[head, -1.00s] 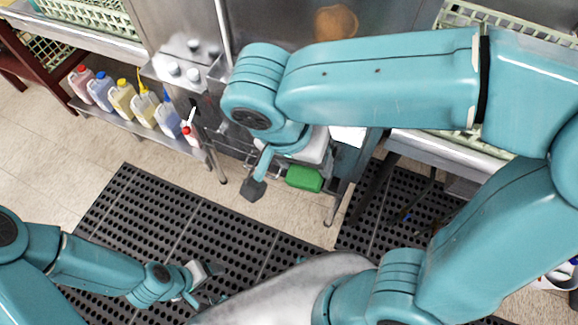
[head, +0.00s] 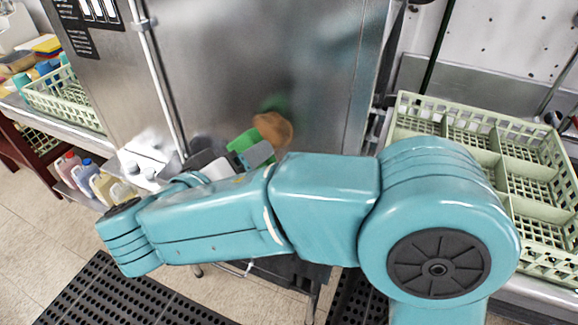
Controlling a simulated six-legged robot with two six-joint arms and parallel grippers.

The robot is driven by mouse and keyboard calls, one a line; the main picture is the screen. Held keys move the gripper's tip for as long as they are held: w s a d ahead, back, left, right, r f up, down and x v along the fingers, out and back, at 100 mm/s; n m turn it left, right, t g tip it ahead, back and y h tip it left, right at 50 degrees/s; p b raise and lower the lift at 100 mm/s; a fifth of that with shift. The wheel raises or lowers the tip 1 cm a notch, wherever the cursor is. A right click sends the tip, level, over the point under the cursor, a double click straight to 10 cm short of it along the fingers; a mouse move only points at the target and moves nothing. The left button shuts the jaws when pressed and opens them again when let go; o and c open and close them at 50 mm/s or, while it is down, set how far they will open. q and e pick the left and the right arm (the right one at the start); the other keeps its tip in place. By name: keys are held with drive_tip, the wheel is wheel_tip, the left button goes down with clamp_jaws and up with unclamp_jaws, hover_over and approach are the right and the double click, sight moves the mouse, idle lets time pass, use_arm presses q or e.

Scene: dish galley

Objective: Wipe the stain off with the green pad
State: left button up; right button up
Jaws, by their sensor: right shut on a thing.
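The stain (head: 273,130) is an orange-brown round patch on the steel front of the dish machine (head: 265,50). My right gripper (head: 238,157) is shut on the green pad (head: 243,141) and holds it just left of the stain in the picture. A dark grey finger covers part of the pad. A blurred green reflection shows in the steel above the stain, and the pad looks a little apart from the surface. My right arm hides the lower part of the machine. My left gripper is not in view.
A pale green divided rack (head: 480,140) stands on the counter at right. Another rack (head: 62,98) holds cups on the left counter. A vertical pipe (head: 152,70) runs down the machine's left side. Several bottles (head: 103,187) stand on a low shelf at left.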

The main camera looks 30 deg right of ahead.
drive_tip(key=a+f+n+t+h, duration=0.1)
drive_tip(key=a+f+t+h, duration=0.1)
drive_tip(key=a+t, duration=0.15)
drive_tip(key=p+x, duration=0.2)
drive_tip(key=x, duration=0.2)
drive_tip(key=shift+w+a+f, duration=0.15)
drive_tip(key=shift+w+a, duration=0.05)
drive_tip(key=shift+w, duration=0.05)
drive_tip(key=shift+w+d+f, duration=0.1)
drive_tip(key=shift+w+d, duration=0.15)
drive_tip(key=shift+d, duration=0.35)
drive_tip(key=shift+w+d, duration=0.1)
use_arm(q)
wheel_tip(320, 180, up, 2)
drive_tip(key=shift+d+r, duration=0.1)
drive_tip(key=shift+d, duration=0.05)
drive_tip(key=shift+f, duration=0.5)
use_arm(e)
drive_tip(key=shift+x, duration=1)
